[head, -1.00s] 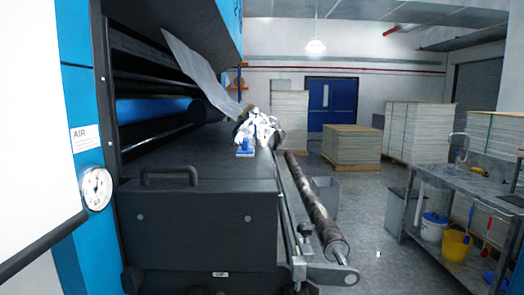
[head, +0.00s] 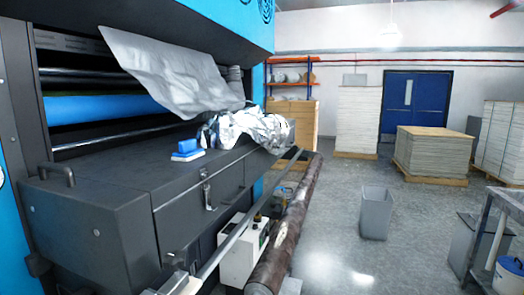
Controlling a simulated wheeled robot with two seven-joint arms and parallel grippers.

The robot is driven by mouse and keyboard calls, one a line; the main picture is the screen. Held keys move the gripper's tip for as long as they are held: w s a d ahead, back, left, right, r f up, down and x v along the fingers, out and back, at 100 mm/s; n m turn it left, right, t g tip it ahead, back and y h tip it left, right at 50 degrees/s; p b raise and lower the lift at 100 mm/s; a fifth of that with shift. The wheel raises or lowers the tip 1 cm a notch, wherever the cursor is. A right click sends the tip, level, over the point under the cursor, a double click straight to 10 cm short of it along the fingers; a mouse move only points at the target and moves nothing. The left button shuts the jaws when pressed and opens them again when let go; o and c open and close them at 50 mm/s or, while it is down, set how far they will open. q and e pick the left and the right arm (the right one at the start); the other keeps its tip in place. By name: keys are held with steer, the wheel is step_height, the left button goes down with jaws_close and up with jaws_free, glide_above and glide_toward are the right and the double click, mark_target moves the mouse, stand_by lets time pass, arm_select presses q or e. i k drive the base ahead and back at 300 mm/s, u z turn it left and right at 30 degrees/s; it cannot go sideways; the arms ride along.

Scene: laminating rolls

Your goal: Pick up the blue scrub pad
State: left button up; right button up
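The blue scrub pad (head: 187,146) lies on the flat dark top of the laminating machine (head: 110,180), left of centre in the head view. It looks like a blue block with a paler layer underneath. A crumpled heap of silvery film (head: 255,128) lies just to its right and behind it. Neither of my grippers is in the head view.
A grey film sheet (head: 175,70) hangs over the machine top behind the pad. A long roller (head: 290,225) runs along the machine's right side. A grey bin (head: 376,212) stands on the floor, with pallet stacks (head: 432,152) farther back. The floor between is clear.

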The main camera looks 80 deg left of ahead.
mark_target(188, 152)
steer(key=i, duration=1.25)
steer(key=u, duration=3.25)
